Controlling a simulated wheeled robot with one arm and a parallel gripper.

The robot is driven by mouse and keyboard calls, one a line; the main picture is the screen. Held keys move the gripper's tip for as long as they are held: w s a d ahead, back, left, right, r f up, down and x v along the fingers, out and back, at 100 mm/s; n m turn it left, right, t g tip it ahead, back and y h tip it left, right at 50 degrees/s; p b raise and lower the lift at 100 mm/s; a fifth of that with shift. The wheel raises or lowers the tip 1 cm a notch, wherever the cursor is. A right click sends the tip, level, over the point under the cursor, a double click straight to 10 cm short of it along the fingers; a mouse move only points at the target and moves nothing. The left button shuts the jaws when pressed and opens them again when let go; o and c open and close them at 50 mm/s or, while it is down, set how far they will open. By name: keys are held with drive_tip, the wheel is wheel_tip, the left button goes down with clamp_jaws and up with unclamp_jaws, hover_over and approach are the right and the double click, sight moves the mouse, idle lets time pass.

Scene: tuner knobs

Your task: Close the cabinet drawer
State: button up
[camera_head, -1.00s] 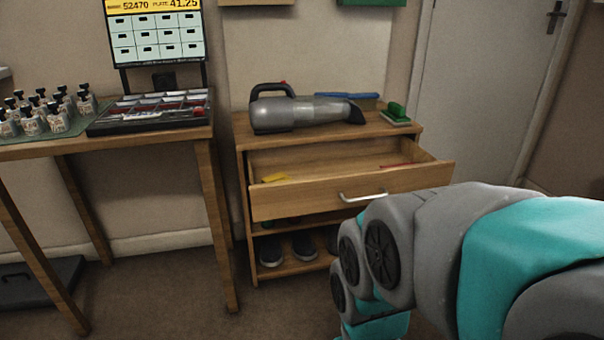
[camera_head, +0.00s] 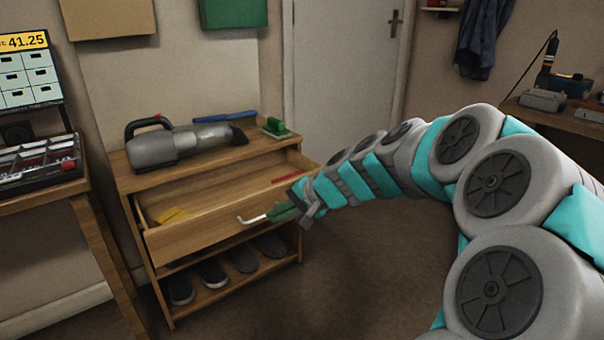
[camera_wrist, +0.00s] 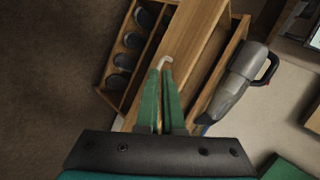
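The wooden cabinet (camera_head: 123,172) stands left of centre in the head view. Its top drawer (camera_head: 196,232) is pulled partly out, and its inside shows from above. The pale metal drawer handle (camera_head: 254,218) is on the drawer front; it also shows in the wrist view (camera_wrist: 166,61). My gripper (camera_head: 278,213) reaches in from the right at the handle. In the wrist view its green fingers (camera_wrist: 163,72) are close together, with the handle at their tips, and look shut on it. The fingers hide the handle's right part.
A handheld vacuum (camera_head: 165,148), a blue item (camera_head: 225,117) and a green-handled brush (camera_head: 274,128) lie on the cabinet top. Yellow (camera_head: 171,215) and red (camera_head: 285,178) items are in the drawer. Shoes (camera_head: 212,275) fill the shelf below. A table with a tray (camera_head: 38,165) stands left.

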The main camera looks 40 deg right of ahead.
drive_tip(key=d+r+m+t+h, duration=0.1)
drive_tip(key=d+m, duration=0.1)
drive_tip(key=d, duration=0.3)
drive_tip(key=d+m+t+h, duration=0.1)
drive_tip(key=d+m, duration=0.1)
drive_tip(key=d, duration=0.4)
drive_tip(key=d+r+m+t+h, duration=0.1)
drive_tip(key=d+m, duration=0.1)
drive_tip(key=d, duration=0.4)
drive_tip(key=shift+s+d+r+h+p, duration=0.25)
drive_tip(key=shift+s+r+h+p, duration=0.05)
drive_tip(key=shift+r+h+p, duration=0.1)
clamp_jaws()
drive_tip(key=w+r+x, duration=0.1)
drive_tip(key=x, duration=1.2)
drive_tip(key=shift+r, duration=0.3)
drive_tip(key=shift+w+a, duration=0.1)
drive_tip(key=shift+w, duration=0.1)
drive_tip(key=w+p, duration=0.4)
drive_tip(key=w, duration=1.3)
drive_tip(key=shift+w+a, duration=0.2)
drive_tip(key=shift+a, duration=0.05)
